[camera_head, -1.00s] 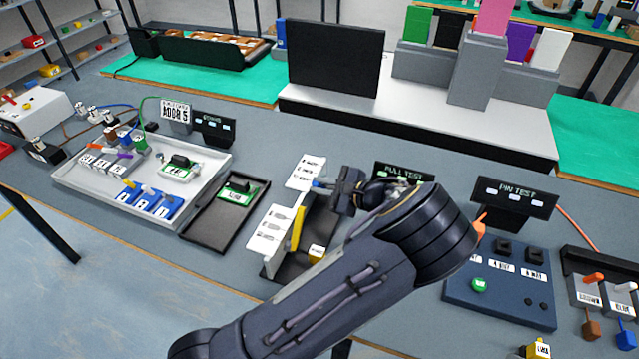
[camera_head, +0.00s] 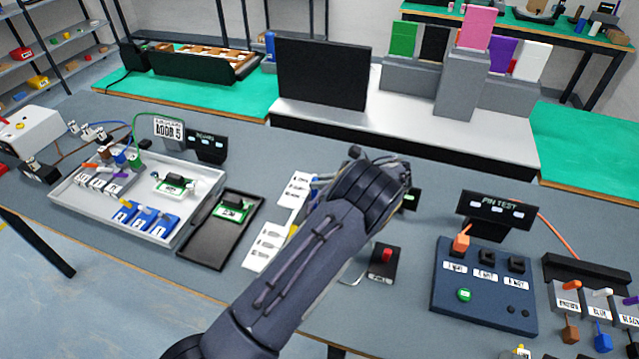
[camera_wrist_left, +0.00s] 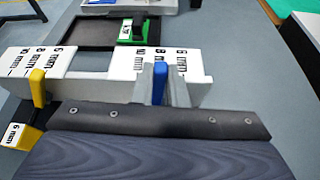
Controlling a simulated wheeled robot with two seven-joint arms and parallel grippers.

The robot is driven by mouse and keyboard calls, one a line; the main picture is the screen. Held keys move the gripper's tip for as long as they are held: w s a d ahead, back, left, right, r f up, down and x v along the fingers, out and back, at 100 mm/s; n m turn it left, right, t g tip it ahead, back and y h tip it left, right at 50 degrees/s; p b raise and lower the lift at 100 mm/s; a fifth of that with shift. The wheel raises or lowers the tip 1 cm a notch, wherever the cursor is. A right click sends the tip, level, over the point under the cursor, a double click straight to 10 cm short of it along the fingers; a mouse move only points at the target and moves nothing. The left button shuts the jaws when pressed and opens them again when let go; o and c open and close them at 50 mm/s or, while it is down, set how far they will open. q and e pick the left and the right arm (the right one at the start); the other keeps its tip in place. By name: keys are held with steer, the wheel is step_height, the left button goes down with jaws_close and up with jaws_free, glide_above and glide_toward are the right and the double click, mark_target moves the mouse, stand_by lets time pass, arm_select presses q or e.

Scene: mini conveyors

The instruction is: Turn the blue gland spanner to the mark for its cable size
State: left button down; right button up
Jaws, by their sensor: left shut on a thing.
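The blue gland spanner (camera_wrist_left: 160,80) stands upright in the left wrist view. My left gripper (camera_wrist_left: 160,94) is shut on it, with a grey finger on each side. Behind it is a white scale plate (camera_wrist_left: 200,88) marked 10 mm, 8 mm and 6 mm. The handle overlaps the middle of these marks; its exact setting cannot be told. A yellow spanner (camera_wrist_left: 37,88) stands apart at the left, by a second white scale plate (camera_wrist_left: 75,62). In the head view my arm hides the gripper's hold and most of the fixture. My right gripper is out of view.
A yellow block marked 6 mm (camera_wrist_left: 12,133) is near the yellow spanner. In the head view a black tray (camera_head: 205,258) lies left of the fixture. A red-button box (camera_head: 383,262) and a blue pin-test panel (camera_head: 480,318) stand to the right.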

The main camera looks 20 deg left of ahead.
arm_select(q)
steer(key=shift+w, duration=0.1)
stand_by(0.4)
steer(key=c, duration=1.4)
jaws_free()
steer(key=shift+c, duration=0.2)
steer(key=b+v, duration=0.2)
steer(key=v, duration=0.5)
steer(key=shift+d, duration=0.4)
steer(key=shift+a+r, duration=0.1)
steer(key=shift+r, duration=0.05)
